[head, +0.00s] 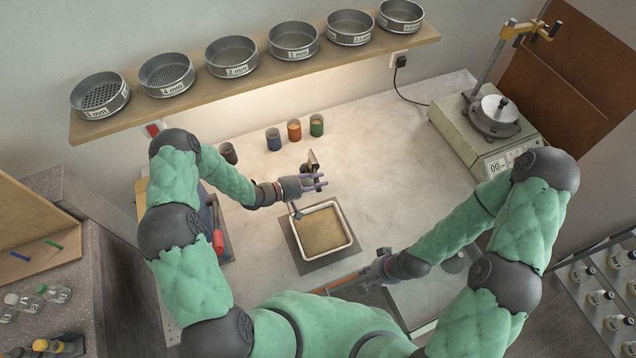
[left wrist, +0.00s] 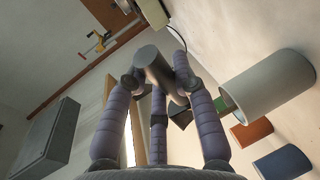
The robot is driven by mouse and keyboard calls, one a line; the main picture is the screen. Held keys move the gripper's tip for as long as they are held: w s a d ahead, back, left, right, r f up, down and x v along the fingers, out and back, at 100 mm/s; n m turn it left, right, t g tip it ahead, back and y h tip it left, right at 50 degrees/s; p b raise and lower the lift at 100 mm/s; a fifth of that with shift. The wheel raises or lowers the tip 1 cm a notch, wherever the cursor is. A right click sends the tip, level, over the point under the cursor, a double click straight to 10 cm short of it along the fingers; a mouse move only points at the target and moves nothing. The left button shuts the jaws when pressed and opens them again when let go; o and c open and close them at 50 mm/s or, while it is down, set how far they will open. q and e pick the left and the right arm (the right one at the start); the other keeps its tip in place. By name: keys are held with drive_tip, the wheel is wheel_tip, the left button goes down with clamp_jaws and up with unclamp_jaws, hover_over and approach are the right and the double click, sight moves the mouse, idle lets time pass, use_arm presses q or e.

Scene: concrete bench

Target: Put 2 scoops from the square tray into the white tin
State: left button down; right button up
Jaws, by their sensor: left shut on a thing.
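The square tray (head: 350,243) has a pale rim, holds sandy material and sits on a dark mat. My left gripper (head: 322,183) is beyond the tray's far rim, above the bench. It is shut on the scoop, whose grey handle (left wrist: 155,68) shows between the fingers in the left wrist view. A small grey end (head: 297,212) hangs by the tray's far left corner. A large pale cylinder (left wrist: 268,84) shows right of the fingers in the left wrist view; I cannot tell whether it is the white tin. My right gripper (head: 368,278) is near the tray's front right; its fingers are unclear.
Blue (head: 273,139), red (head: 294,131) and green (head: 316,125) cups stand behind the tray, with a dark cup (head: 228,152) further left. A balance (head: 485,125) carrying a metal pot stands at the right. Sieves line the shelf (head: 270,68). The bench between tray and balance is clear.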

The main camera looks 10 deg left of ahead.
use_arm(q)
drive_tip(key=shift+s+a+f+t+h+b, duration=0.15)
drive_tip(key=shift+t+h+b, duration=0.5)
drive_tip(key=shift+b, duration=1.2)
drive_tip(key=shift+s+a+f+t+h+b, duration=0.15)
drive_tip(key=shift+t+h+b, duration=0.5)
drive_tip(key=shift+b, duration=1.2)
drive_tip(key=shift+a+f+t+h+b, duration=0.15)
drive_tip(key=shift+t+h+b, duration=0.8)
drive_tip(key=shift+b, duration=1.9)
drive_tip(key=shift+a+g+h, duration=0.1)
drive_tip(key=shift+g+h, duration=0.15)
drive_tip(key=shift+h, duration=0.2)
drive_tip(key=w+d+r+g+y+p, duration=0.1)
drive_tip(key=r+g+y+p, duration=0.2)
drive_tip(key=p, duration=1.1)
drive_tip(key=w+d+r+g+y+p, duration=0.1)
drive_tip(key=d+r+g+y+p, duration=0.1)
drive_tip(key=g+y+p, duration=0.8)
drive_tip(key=shift+d+r+g+y+p, duration=0.3)
drive_tip(key=shift+r+y+p, duration=0.25)
drive_tip(key=shift+y+p, duration=2)
